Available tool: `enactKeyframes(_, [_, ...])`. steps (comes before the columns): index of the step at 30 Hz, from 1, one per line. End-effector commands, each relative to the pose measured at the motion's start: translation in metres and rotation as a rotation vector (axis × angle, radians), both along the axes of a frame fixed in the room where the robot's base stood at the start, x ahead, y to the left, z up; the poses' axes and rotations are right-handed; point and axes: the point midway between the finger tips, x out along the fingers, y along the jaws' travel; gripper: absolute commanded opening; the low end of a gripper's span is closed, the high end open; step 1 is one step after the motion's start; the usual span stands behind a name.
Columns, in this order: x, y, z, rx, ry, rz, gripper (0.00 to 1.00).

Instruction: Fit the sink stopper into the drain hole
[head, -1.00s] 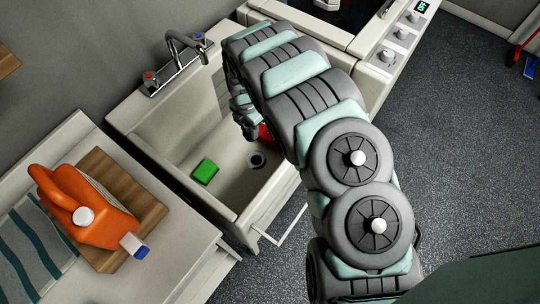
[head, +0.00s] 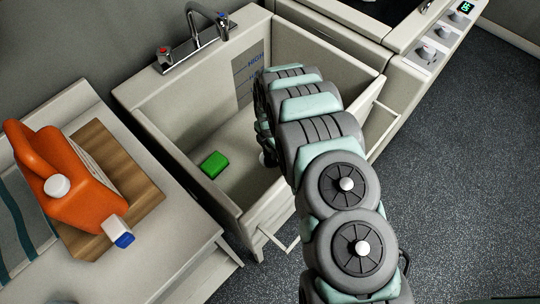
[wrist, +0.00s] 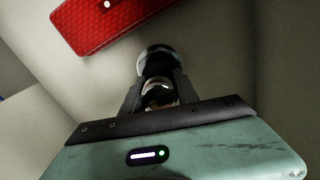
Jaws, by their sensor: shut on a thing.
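In the wrist view my gripper (wrist: 159,84) is shut on the sink stopper (wrist: 156,60), a dark round piece with a paler rim and a shiny part between the fingers. The stopper is over the pale sink surface; I cannot tell whether it touches it. The sink (head: 180,150) is a deep, pale basin in the head view. My arm reaches into its right part and covers most of the gripper. The drain hole cannot be made out in either current view; my arm or the stopper hides it.
A green sponge (head: 214,164) lies on the basin floor left of my arm. A red textured object (wrist: 115,22) lies close beyond the stopper. The faucet (head: 192,35) stands at the back rim. An orange jug (head: 75,185) sits on a wooden board (head: 135,170) on the left counter.

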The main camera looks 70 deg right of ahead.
Motion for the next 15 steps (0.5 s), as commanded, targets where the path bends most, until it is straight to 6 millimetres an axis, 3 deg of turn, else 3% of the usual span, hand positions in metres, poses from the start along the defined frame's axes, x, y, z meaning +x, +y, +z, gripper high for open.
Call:
enactKeyframes(9, [0.0, 0.001, -0.032, 0.0, -0.001, 0.0, 0.0])
enactKeyframes(15, [0.0, 0.0, -0.036, 0.0, -0.001, 0.0, 0.0])
